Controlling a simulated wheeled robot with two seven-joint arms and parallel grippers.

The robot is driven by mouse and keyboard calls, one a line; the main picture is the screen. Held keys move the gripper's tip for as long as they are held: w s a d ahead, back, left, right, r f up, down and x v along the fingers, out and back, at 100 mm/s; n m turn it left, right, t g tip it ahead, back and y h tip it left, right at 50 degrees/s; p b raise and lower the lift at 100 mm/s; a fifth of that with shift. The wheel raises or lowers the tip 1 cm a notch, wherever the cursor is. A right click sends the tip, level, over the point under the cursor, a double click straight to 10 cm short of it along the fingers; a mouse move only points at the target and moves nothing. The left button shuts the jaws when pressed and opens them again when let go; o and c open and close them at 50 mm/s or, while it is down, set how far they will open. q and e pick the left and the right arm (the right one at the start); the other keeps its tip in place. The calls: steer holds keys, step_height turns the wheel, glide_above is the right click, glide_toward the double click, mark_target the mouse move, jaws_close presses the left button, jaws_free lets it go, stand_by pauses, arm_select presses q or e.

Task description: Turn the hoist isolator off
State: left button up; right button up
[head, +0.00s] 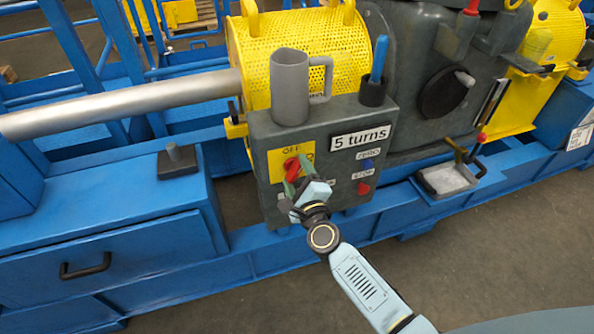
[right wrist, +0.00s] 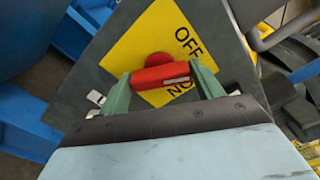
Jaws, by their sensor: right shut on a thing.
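The hoist isolator is a red rotary handle (head: 292,170) on a yellow plate (head: 275,160) marked OFF, on the front of a dark grey control box (head: 257,133). My right gripper (head: 297,176) is at the handle, its green fingers either side of it. In the right wrist view the red handle (right wrist: 160,75) lies between the two green fingers, and the gripper (right wrist: 162,82) is shut on it. The yellow plate (right wrist: 158,38) shows OFF and, lower, ON. In the head view the gripper partly hides the handle and plate. My left gripper is not seen.
A grey mug (head: 289,90) and a dark holder (head: 373,92) with a blue-handled tool stand on the box. A "5 turns" sign (head: 361,137), a blue button (head: 367,164) and a red button (head: 364,188) are right of the isolator. A small tray (head: 448,179) lies further right.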

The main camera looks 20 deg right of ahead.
steer(key=n+p, duration=0.1)
steer(key=n, duration=0.2)
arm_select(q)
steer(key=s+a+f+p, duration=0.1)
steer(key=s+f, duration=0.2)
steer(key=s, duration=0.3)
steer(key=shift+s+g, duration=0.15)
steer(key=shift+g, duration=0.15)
arm_select(e)
steer(key=shift+f+n, duration=0.1)
steer(key=shift+n, duration=1.3)
steer(key=o, duration=1)
